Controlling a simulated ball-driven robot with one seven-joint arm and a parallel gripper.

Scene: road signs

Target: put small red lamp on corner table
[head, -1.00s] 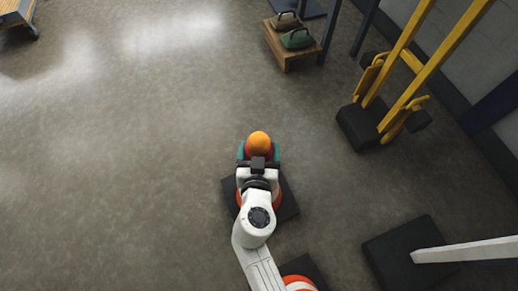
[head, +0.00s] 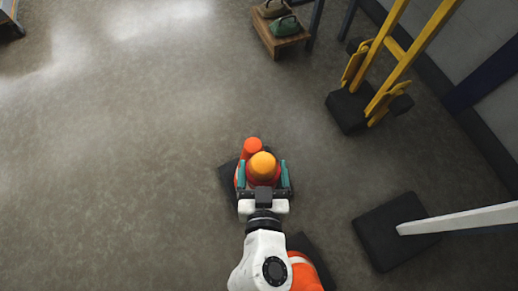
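The small red lamp (head: 263,168) has an orange dome on a red body. It is between the two teal fingers of my gripper (head: 262,174), in the lower middle of the head view. The fingers lie against both its sides, and it appears held above the floor. Part of its body is hidden by the gripper. I cannot tell which piece of furniture is the corner table. A low wooden table (head: 279,45) at the top carries a green and a brown object.
An orange cone (head: 252,146) on a black base stands just behind the lamp. Another orange-and-white cone (head: 304,272) is beside my arm. A yellow hand truck (head: 400,60) and a black base with a white post (head: 385,240) are right. The left floor is clear.

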